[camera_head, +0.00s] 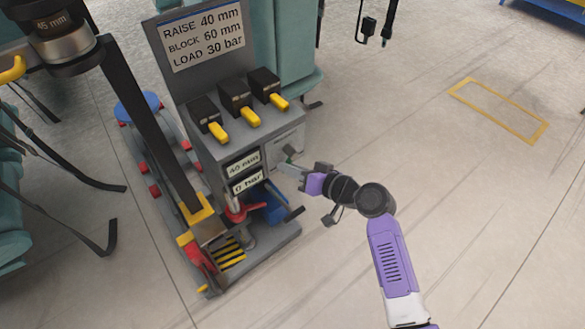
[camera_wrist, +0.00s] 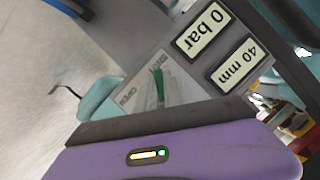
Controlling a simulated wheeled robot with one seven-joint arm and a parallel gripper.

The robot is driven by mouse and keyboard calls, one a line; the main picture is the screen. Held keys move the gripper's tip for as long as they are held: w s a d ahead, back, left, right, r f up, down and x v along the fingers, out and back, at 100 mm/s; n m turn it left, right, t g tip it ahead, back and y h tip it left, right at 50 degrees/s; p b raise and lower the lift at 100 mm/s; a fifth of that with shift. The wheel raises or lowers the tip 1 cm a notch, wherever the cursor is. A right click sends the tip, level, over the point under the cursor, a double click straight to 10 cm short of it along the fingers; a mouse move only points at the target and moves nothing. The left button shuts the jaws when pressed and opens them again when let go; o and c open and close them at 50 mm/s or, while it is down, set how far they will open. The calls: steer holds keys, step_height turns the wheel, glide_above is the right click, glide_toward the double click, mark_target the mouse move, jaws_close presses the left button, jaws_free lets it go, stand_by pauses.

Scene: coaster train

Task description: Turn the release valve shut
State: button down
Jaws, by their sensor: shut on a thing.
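The release valve is on the right side of the grey machine's cabinet. In the wrist view the green part (camera_wrist: 158,87) stands on a pale label plate (camera_wrist: 138,82) marked OPEN at one end. Small lettering at the other end is hard to read, and the green part points toward it. My gripper (camera_head: 290,168) reaches in from the right and is shut on the release valve. The purple gripper body hides the valve's lower part and the grip itself in the wrist view.
Displays on the cabinet read 40 mm (camera_head: 243,163) and 0 bar (camera_head: 247,181). Black switches with yellow levers (camera_head: 250,118) stand above. The floor to the right is clear.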

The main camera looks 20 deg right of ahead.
steer(key=shift+s+a+r+m+y, duration=0.1)
steer(key=shift+a+m+y, duration=0.25)
steer(key=shift+m, duration=0.45)
steer(key=c, duration=1.5)
jaws_free()
steer(key=shift+y, duration=0.25)
steer(key=shift+o, duration=0.2)
steer(key=shift+r, duration=0.1)
steer(key=shift+d, duration=0.1)
steer(key=v, duration=0.7)
steer(key=shift+s+d+p, duration=0.15)
steer(key=shift+s+p, duration=0.2)
steer(key=shift+p, duration=0.05)
